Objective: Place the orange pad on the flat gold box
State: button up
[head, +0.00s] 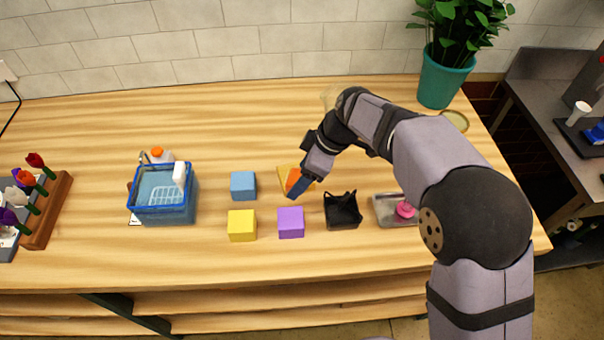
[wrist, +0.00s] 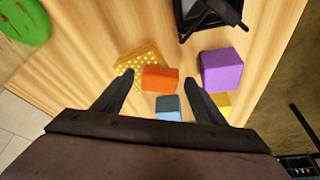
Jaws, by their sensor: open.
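The orange pad (head: 292,178) shows in the head view by my gripper (head: 299,186), which partly hides it. In the wrist view the orange pad (wrist: 159,79) lies between my spread fingertips, with a gap on each side. The flat gold box (wrist: 135,61), with pale dots, lies under or just behind the pad. The pad overlaps its lower right corner in the picture; I cannot tell how fully it rests on it. In the head view the gold box (head: 282,171) shows as a small yellow corner. My gripper is open and holds nothing.
A blue cube (head: 243,185), a yellow cube (head: 242,225) and a purple cube (head: 291,222) stand close by. A black basket (head: 342,211) and a clear tray (head: 385,210) are to the right. A blue tub (head: 163,213) is left. Wood behind the cubes is clear.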

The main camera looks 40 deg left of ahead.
jog(key=b+v, duration=0.2)
jog(key=v, duration=1)
jog(key=shift+w+f, duration=0.1)
jog(key=w+d+f+m+t+h+p, duration=0.15)
jog(key=d+m, duration=0.45)
jog(key=d, duration=0.6)
jog(key=w+d+f+m+p, duration=0.25)
jog(key=d+m, duration=0.35)
jog(key=d, duration=0.5)
jog(key=s+d+f+m+h+b, duration=0.1)
jog(key=s+d+f+m, duration=0.4)
jog(key=d, duration=0.5)
jog(key=s+d+f+m+h+b, duration=0.1)
jog(key=s+d+f+m, duration=0.4)
jog(key=d, duration=0.5)
jog(key=shift+d+f+b, duration=0.2)
jog(key=shift+f+b, duration=0.35)
jog(key=shift+b, duration=0.15)
jog(key=shift+h, duration=0.25)
